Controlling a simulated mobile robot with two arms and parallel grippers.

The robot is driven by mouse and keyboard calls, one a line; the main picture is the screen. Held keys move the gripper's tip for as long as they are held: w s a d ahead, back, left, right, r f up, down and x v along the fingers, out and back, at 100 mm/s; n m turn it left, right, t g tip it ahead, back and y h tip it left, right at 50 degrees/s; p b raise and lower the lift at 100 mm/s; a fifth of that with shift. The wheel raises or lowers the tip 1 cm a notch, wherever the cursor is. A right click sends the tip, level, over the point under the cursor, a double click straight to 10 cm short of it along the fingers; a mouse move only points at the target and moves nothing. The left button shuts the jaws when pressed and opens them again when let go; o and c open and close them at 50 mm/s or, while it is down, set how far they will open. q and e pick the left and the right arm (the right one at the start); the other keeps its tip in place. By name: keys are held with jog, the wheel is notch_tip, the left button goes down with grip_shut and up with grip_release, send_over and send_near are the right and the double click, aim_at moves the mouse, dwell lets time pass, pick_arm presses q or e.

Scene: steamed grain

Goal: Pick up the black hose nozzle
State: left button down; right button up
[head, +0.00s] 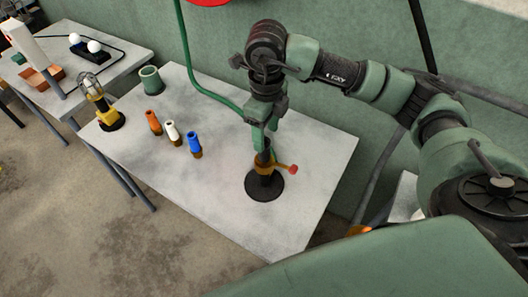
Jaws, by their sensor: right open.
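A dark upright piece, which looks like the black hose nozzle (265,157), stands on a brass fitting with a red handle (292,169) and a round black base (264,187). My right gripper (264,147) points down from above with its green fingers at the top of this dark piece. The fingers are open; whether they touch it I cannot tell, as they partly cover it. An orange nozzle (153,122), a white nozzle (172,132) and a blue nozzle (194,144) stand in a row on the grey table (225,200). My left gripper is not in view.
A green cup (151,80) and a yellow-based device (100,103) stand at the table's far left. A second table with assorted items is beyond. The front of the table is clear.

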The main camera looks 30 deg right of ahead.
aim_at(266, 139)
jog(key=w+f, duration=0.1)
jog(key=w+d+f+p, duration=0.1)
jog(key=f, duration=0.1)
jog(key=shift+f, duration=0.2)
jog(key=shift+s+a+f+p, duration=0.2)
jog(key=shift+f+p, duration=0.05)
jog(key=shift+p, duration=0.1)
notch_tip(266, 139, down, 4)
jog(key=shift+a+f+p, duration=0.1)
jog(key=shift+a+p, duration=0.05)
jog(key=shift+p, duration=0.9)
jog(key=shift+w+f, duration=0.1)
jog(key=shift+f, duration=0.1)
jog(key=shift+r, duration=0.1)
jog(key=c, duration=1.1)
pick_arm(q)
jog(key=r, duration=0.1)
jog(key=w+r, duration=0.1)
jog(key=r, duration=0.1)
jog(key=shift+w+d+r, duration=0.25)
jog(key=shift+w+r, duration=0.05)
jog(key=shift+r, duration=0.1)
pick_arm(e)
grip_shut()
